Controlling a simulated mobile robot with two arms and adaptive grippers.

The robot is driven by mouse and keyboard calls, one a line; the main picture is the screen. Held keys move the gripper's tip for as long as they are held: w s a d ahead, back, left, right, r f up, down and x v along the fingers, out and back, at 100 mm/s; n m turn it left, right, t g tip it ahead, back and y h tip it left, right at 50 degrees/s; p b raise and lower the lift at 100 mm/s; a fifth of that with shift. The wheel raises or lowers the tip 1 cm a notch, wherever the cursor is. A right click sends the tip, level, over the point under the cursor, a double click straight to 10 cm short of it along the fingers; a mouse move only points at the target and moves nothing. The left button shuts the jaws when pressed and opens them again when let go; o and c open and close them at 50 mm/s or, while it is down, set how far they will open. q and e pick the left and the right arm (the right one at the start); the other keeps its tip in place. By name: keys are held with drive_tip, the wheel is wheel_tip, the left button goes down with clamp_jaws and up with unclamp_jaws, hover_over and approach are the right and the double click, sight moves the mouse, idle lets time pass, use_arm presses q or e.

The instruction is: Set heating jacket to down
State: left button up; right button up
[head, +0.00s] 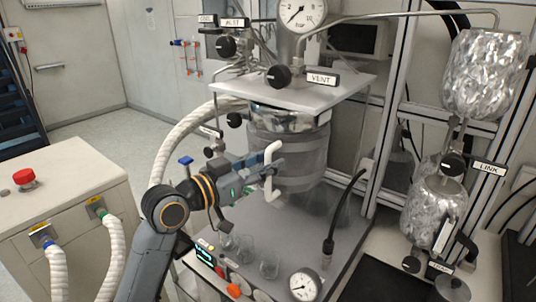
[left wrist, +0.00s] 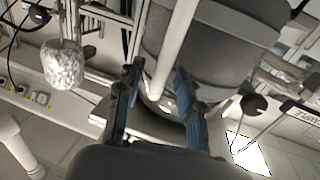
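The heating jacket (head: 308,150) is a grey cylinder around the reactor under the white top plate, with the dark bench below it. A white bent handle (head: 271,152) sticks out from its front left. My left gripper (head: 266,170) is at this handle and partly covers it. In the left wrist view, the left gripper (left wrist: 159,70) is open, with one finger on each side of the white handle bar (left wrist: 176,45). The grey jacket (left wrist: 223,48) fills the upper middle there. I cannot tell whether either finger touches the bar. My right gripper is not in view.
Small glass beakers (head: 268,265) and a round gauge (head: 305,285) are low at the bench front. A black cable (head: 345,210) rises right of the jacket. A white hose (head: 185,135) curves behind my left arm. A white cabinet (head: 60,190) stands at the left.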

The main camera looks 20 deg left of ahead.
use_arm(q)
drive_tip(key=shift+w+d, duration=0.3)
drive_tip(key=shift+w, duration=0.05)
drive_tip(key=shift+c, duration=0.2)
clamp_jaws()
